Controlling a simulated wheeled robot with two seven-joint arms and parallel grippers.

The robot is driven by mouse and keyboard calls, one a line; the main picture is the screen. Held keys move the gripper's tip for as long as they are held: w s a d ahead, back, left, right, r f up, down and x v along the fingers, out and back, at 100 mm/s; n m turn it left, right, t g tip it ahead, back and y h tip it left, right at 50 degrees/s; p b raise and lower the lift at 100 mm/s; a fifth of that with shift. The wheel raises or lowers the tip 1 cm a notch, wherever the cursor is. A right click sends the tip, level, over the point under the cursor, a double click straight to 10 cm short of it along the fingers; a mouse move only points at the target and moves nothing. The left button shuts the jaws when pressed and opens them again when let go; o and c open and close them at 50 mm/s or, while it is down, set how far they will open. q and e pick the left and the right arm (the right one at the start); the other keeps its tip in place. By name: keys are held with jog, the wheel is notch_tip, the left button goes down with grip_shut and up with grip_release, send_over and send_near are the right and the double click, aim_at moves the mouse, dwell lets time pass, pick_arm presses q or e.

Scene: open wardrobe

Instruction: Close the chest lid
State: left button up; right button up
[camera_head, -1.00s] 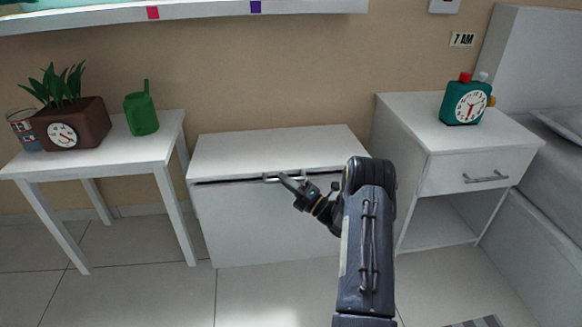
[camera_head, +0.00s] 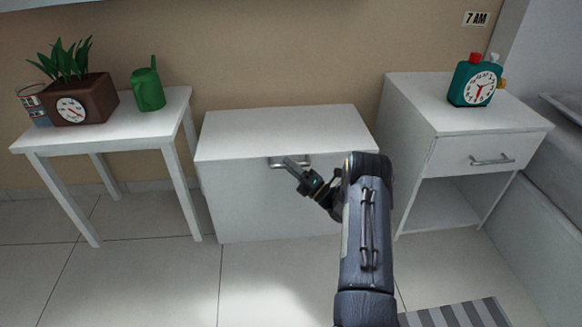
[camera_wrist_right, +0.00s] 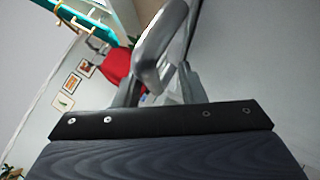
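The white chest (camera_head: 270,205) stands against the wall between the table and the nightstand. Its flat lid (camera_head: 285,130) lies level on top, and no dark gap shows along its front edge. The silver handle (camera_head: 290,162) is on the lid's front edge. My right gripper (camera_head: 296,168) is at this handle, in front of the chest. In the right wrist view the handle (camera_wrist_right: 158,45) shows close up, and the two grey fingers are apart on either side of it. Whether they touch it is unclear. My left gripper is not in view.
A white table (camera_head: 165,115) with a brown planter (camera_head: 80,101), a green watering can (camera_head: 148,88) and a cup stands left of the chest. A white nightstand (camera_head: 480,152) with a teal clock (camera_head: 474,82) stands close on its right.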

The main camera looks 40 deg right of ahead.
jog(key=shift+s, duration=0.15)
jog(key=p+v, duration=0.2)
jog(key=v, duration=0.5)
jog(key=shift+s, duration=0.3)
jog(key=shift+s+d+f, duration=0.1)
jog(key=shift+f, duration=0.05)
